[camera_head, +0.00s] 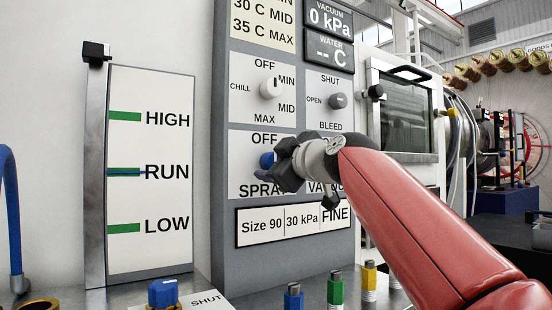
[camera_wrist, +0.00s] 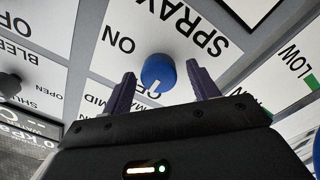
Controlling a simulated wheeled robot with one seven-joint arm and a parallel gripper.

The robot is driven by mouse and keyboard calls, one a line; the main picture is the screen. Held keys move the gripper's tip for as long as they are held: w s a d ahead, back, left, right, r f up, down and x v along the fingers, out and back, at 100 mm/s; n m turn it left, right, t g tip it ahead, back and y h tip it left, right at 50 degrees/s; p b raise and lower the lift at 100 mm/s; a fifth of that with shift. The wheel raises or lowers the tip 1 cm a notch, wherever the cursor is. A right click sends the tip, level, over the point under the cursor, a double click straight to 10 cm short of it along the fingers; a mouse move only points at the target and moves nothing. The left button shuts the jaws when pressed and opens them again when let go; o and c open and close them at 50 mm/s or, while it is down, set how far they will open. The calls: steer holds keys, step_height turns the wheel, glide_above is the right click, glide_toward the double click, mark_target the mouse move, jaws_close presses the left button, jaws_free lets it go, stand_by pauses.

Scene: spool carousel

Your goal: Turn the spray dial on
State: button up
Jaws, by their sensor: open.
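The spray dial is a blue round knob (camera_wrist: 158,72) with a white pointer line, on a white panel marked SPRAY and ON. In the wrist view its pointer faces down, toward my gripper and away from the ON label. In the head view the knob (camera_head: 266,160) shows partly, below an OFF label, with my gripper just to its right covering part of the panel. My gripper (camera_wrist: 161,73) is open, with one purple finger on each side of the knob. I cannot tell whether either finger touches it.
The grey control panel (camera_head: 228,215) also carries a white chill knob (camera_head: 270,88) above and a dark shut/open/bleed knob (camera_head: 338,100) at upper right. A level gauge board (camera_head: 150,200) stands left.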

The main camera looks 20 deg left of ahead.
steer(key=c, duration=1)
steer(key=shift+m, duration=0.3)
steer(key=m+p, duration=0.5)
steer(key=m, duration=1.1)
steer(key=shift+w+d+m+g, duration=0.1)
steer(key=shift+m+g, duration=0.2)
steer(key=shift+g, duration=0.1)
